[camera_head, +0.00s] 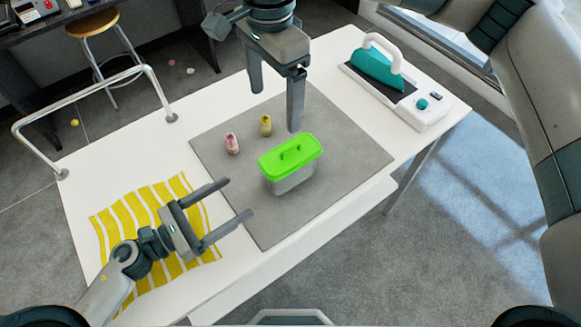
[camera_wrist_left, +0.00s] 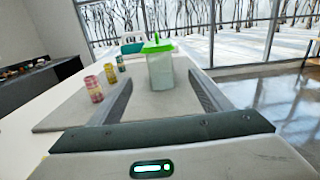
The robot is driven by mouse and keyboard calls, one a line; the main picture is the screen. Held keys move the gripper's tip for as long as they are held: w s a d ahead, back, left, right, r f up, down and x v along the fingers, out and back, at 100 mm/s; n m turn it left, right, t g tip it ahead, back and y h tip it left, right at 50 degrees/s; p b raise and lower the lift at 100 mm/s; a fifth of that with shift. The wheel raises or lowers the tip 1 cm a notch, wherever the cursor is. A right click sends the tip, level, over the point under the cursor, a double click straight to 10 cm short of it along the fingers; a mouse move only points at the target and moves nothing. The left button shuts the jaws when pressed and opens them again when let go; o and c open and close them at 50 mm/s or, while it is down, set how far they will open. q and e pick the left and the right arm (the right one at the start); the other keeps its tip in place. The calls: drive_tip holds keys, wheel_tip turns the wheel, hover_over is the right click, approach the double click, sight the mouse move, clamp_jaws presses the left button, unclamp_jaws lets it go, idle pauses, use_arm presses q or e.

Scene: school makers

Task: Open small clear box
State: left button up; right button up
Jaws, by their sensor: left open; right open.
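The small clear box (camera_head: 291,181) stands upright on the grey mat (camera_head: 345,150). Its bright green lid (camera_head: 290,155) is on, with small raised handles on top. In the left wrist view the clear box (camera_wrist_left: 161,72) stands ahead, beyond and between the fingertips. My left gripper (camera_head: 240,198) is open and empty, left of the box, with its fingers pointing toward it and apart from it. My right gripper (camera_head: 275,104) is open, above and behind the box, fingers pointing down. It appears empty and apart from the lid.
A pink jar (camera_head: 232,144) and a yellow jar (camera_head: 266,125) stand on the mat left of the box. A yellow-striped cloth (camera_head: 152,215) lies at the table's left. A teal iron (camera_head: 377,68) stands on its base at the right. A metal rail (camera_head: 85,88) rises at the left edge.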

use_arm(q)
drive_tip(key=shift+w+d, duration=0.1)
drive_tip(key=x, duration=1.7)
drive_tip(key=c, duration=1.6)
drive_tip(key=shift+d, duration=0.1)
use_arm(e)
hover_over(291, 147)
wheel_tip(291, 147, down, 6)
drive_tip(key=r, duration=0.1)
drive_tip(key=shift+w+f, duration=0.1)
drive_tip(key=shift+f, duration=0.15)
drive_tip(key=shift+f, duration=0.1)
drive_tip(key=shift+f, duration=5.9)
